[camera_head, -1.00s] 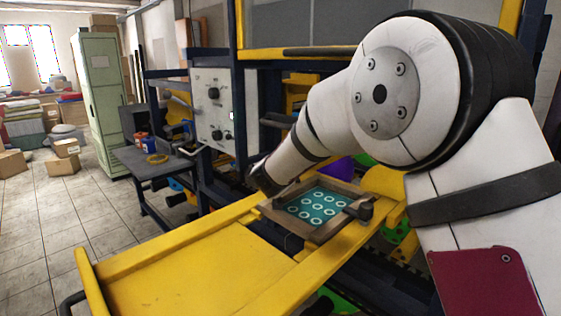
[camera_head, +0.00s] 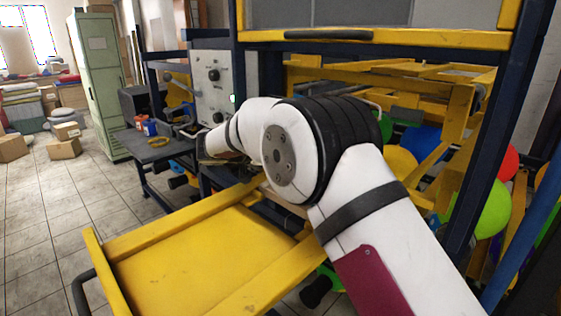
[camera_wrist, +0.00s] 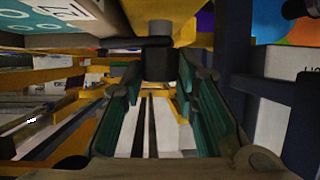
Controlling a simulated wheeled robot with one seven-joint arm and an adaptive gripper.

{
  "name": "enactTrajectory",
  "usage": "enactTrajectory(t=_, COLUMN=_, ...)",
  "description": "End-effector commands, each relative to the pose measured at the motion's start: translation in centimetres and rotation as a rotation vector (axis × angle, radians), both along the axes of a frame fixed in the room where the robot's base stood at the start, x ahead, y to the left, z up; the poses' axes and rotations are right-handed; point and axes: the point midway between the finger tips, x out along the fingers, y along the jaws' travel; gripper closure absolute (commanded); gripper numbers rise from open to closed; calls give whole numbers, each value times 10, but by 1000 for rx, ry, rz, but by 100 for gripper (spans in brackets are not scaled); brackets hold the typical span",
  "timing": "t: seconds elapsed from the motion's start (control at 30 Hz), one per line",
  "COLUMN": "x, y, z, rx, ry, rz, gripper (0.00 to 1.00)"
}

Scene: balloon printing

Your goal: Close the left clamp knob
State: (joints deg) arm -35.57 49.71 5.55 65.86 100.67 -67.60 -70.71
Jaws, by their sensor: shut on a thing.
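The left clamp knob (camera_wrist: 159,64) is a dark cylinder with a paler top, seen at the upper middle of the wrist view. My gripper (camera_wrist: 160,82) has its green-padded fingertips on both sides of the knob and is shut on it. A dark bar runs left from the knob, along the wooden screen frame (camera_wrist: 112,44). The teal printing screen with white rings (camera_wrist: 35,53) is at the upper left of the wrist view. In the head view my arm hides the screen, the clamps and most of my gripper.
The yellow sliding table (camera_head: 205,262) lies in front of my arm. A white control panel (camera_head: 211,88) stands close behind my wrist. A blue and yellow rack (camera_head: 400,72) with balloons (camera_head: 494,208) is on the right. Floor is free at the left.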

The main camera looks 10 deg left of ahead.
Motion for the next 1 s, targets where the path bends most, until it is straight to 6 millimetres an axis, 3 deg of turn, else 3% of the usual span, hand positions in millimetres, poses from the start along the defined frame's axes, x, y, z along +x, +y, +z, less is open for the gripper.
enactTrajectory(t=0.03, x=5, y=1, z=-6, rx=1, ry=-1, rz=-35, gripper=100)
enactTrajectory(t=0.5, x=4, y=2, z=-4, rx=-1, ry=1, rz=-248, gripper=100)
enactTrajectory(t=1.0, x=2, y=2, z=0, rx=-3, ry=1, rz=-288, gripper=100)
